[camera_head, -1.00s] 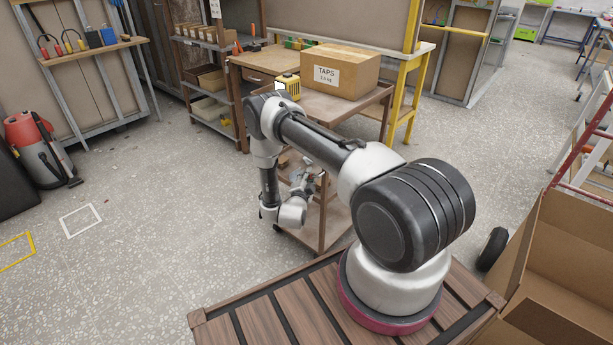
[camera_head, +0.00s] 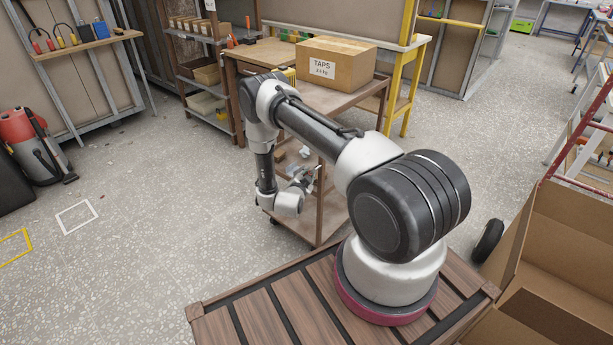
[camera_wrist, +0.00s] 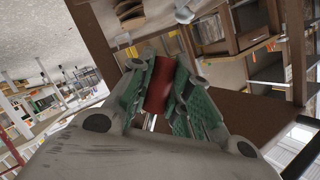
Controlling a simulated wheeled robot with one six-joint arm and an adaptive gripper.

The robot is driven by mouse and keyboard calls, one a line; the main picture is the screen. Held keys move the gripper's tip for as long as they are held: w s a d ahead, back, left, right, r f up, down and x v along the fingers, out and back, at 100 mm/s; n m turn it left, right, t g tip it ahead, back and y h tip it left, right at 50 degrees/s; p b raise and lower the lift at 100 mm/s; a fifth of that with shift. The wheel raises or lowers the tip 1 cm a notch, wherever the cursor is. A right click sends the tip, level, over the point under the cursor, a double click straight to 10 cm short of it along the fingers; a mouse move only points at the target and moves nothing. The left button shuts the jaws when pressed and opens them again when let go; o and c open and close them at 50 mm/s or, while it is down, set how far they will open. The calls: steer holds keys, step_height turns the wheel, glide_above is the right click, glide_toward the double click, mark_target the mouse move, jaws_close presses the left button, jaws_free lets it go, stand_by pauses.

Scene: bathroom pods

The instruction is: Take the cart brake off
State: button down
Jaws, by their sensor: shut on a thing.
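The cart is a brown wheeled trolley with a top deck (camera_head: 331,97) and a lower shelf (camera_head: 296,224), standing in front of my base. My gripper (camera_head: 308,180) is low at the cart's near side, between the top deck and the lower shelf, partly hidden by my wrist in the head view. In the wrist view my gripper (camera_wrist: 160,87) has its green-padded fingers shut on a red handle (camera_wrist: 159,84). The handle's ends and what it joins to are hidden by the fingers. I cannot tell which way the brake is set.
A carton marked TAPS (camera_head: 336,63) sits on the cart's top deck. A workbench (camera_head: 408,70) with yellow legs and a grey shelf rack (camera_head: 203,80) stand behind. A red vacuum (camera_head: 35,145) is at the left. Open floor (camera_head: 150,240) lies left of the cart.

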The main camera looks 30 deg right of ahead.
steer(key=c, duration=1.3)
jaws_free()
steer(key=v, duration=0.8)
